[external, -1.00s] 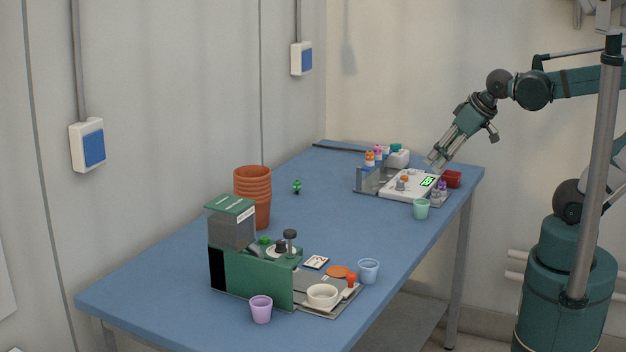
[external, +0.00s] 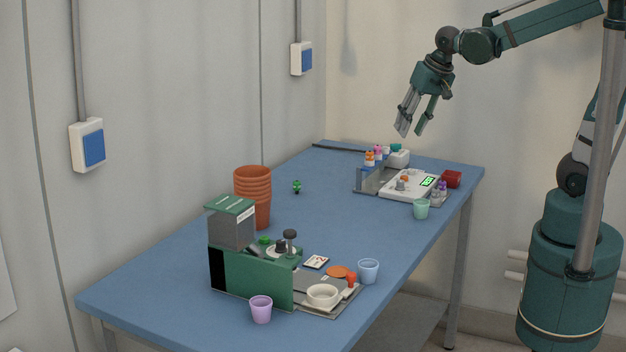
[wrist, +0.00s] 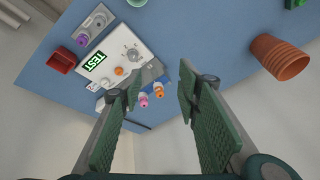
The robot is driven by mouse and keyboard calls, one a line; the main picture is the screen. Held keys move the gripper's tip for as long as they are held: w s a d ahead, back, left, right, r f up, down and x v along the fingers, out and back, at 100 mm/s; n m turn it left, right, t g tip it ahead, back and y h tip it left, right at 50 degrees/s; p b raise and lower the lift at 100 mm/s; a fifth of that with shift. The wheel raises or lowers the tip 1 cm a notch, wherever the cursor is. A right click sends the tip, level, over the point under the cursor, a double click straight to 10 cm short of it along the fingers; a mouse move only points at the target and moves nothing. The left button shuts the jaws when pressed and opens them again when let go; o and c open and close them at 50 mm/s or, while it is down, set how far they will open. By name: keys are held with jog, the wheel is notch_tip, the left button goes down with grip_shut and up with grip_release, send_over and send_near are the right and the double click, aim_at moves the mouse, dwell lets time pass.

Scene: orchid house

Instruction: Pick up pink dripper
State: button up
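The pink dripper (external: 378,154) is a small bottle with a pink top. It stands at the left end of the white device at the far end of the table, next to an orange-topped dripper (external: 370,159). In the wrist view the pink dripper (wrist: 143,100) shows beside the left finger, with the orange one (wrist: 159,92) to its right. My gripper (external: 411,131) is open and empty, in the air above and to the right of the drippers. Its fingers (wrist: 159,78) are spread wide in the wrist view.
The white device (external: 408,186) has a lit green display; a red box (external: 452,179), purple-topped bottles (external: 441,188) and a mint cup (external: 421,209) are near it. Stacked terracotta pots (external: 253,195) and a green machine (external: 250,270) stand nearer. The middle of the blue table (external: 335,215) is mostly clear.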

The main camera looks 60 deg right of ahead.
jog(key=w+d+m+g+p, duration=0.2)
jog(key=w+d+m+p, duration=0.5)
jog(key=w, duration=0.3)
jog(key=m+g+p, duration=0.2)
jog(key=m+p, duration=0.3)
jog(key=p, duration=0.2)
send_over(371, 149)
notch_tip(371, 149, down, 4)
jog(key=shift+s+a+f, duration=0.15)
jog(key=shift+f, duration=0.1)
jog(key=shift+w+d+f+p, duration=0.2)
jog(key=shift+d+f+p, duration=0.15)
jog(key=shift+f, duration=0.1)
jog(key=shift+f, duration=0.1)
jog(key=shift+f, duration=1.2)
jog(key=shift+f, duration=0.1)
jog(key=shift+f+p, duration=0.3)
jog(key=shift+f, duration=2.2)
